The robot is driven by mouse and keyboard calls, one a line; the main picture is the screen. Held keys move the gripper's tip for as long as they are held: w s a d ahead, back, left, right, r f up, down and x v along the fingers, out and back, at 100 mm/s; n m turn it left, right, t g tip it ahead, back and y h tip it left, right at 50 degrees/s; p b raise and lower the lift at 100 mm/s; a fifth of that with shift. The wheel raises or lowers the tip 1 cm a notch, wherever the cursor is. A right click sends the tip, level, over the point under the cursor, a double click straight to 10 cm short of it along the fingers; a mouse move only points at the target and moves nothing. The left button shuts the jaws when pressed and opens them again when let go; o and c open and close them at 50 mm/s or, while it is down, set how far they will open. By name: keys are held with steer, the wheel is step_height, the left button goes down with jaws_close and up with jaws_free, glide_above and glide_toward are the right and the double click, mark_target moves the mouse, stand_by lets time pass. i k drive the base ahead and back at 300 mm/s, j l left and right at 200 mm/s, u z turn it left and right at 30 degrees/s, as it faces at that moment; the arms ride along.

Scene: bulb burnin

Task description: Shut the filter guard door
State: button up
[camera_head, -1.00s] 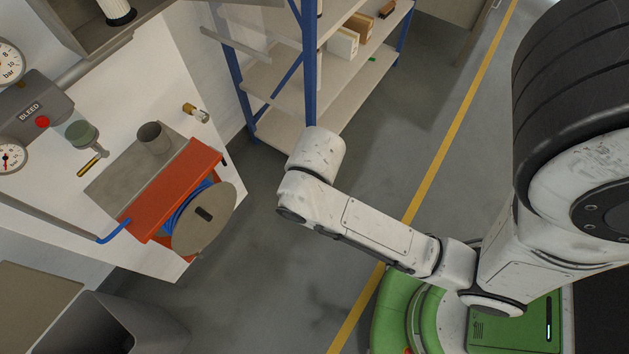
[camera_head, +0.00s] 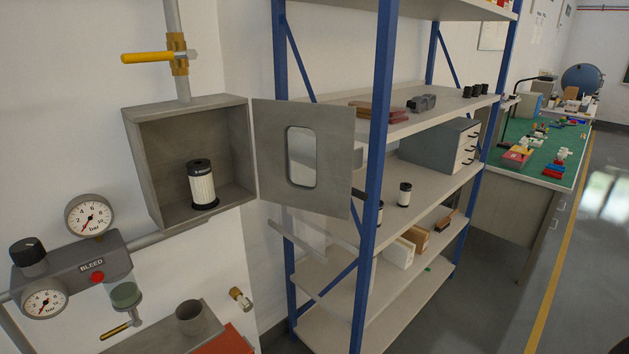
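The filter guard is a grey metal box (camera_head: 158,147) on the wall at the left of the head view. Its door (camera_head: 268,145), a grey panel with a rounded window, stands wide open, swung out to the right from the box's right edge. A white filter cartridge (camera_head: 202,189) with black ends stands upright inside the box. The door's free edge, with a dark handle (camera_head: 357,193), is close to the blue shelf post in the picture; I cannot tell whether they touch. My gripper is not in view.
A blue-framed shelf (camera_head: 383,120) with boxes and small parts stands right of the door. A yellow-handled valve (camera_head: 147,57) is above the box; gauges and a BLEED block (camera_head: 75,268) are below left. Free floor (camera_head: 500,310) lies at the lower right.

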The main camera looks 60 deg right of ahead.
mark_target(333, 126)
steer(key=k+l+u, duration=0.1)
steer(key=l, duration=0.3)
steer(key=k+l, duration=0.15)
steer(key=l, duration=0.25)
steer(key=k+l+u, duration=0.15)
steer(key=l, duration=0.25)
steer(key=k+l+u, duration=0.1)
steer(key=l, duration=0.25)
steer(key=k+l, duration=0.2)
steer(key=l, duration=0.2)
steer(key=u, duration=0.05)
